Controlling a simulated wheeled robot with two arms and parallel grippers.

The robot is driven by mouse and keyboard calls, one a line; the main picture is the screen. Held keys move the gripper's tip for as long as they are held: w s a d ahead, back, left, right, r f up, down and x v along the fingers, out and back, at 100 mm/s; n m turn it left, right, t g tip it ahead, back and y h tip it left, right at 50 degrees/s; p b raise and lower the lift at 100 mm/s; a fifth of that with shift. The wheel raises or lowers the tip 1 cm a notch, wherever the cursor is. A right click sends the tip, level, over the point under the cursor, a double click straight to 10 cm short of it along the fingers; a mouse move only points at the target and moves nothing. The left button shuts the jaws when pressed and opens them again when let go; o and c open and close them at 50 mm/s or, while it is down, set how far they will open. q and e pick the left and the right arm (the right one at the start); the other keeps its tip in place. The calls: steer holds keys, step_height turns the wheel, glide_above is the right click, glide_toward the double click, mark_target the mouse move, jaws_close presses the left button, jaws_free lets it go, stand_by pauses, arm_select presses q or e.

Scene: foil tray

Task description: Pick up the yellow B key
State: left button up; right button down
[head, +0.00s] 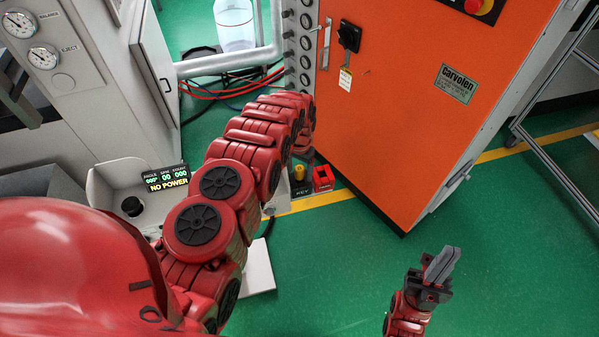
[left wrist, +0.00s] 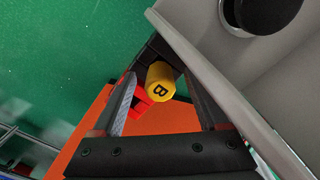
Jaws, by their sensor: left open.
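The yellow B key (left wrist: 160,82) is a yellow cylinder with a black B on its end. In the left wrist view it shows between the two fingers of my open left gripper (left wrist: 158,92); I cannot tell whether either finger touches it. In the head view the yellow key (head: 299,173) stands on a small dark base marked KEY, by the foot of the orange cabinet. My left gripper is mostly hidden there behind my red arm, just above the key. My right gripper (head: 440,265) is held over the green floor at lower right, its grey fingers together and empty.
A red block-like holder (head: 323,178) sits right beside the key; it also shows in the left wrist view (left wrist: 139,101). The orange cabinet (head: 420,110) rises close behind. A grey console with a NO POWER display (head: 167,182) stands left.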

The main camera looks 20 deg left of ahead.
arm_select(q)
jaws_close()
stand_by(0.5)
steer(key=shift+w+r+b, duration=0.1)
steer(key=shift+r+b, duration=0.3)
steer(key=shift+r, duration=0.5)
step_height(320, 180, up, 6)
steer(key=shift+r+b, duration=0.25)
steer(key=shift+b, duration=0.7)
step_height(320, 180, up, 15)
steer(key=p, duration=1.4)
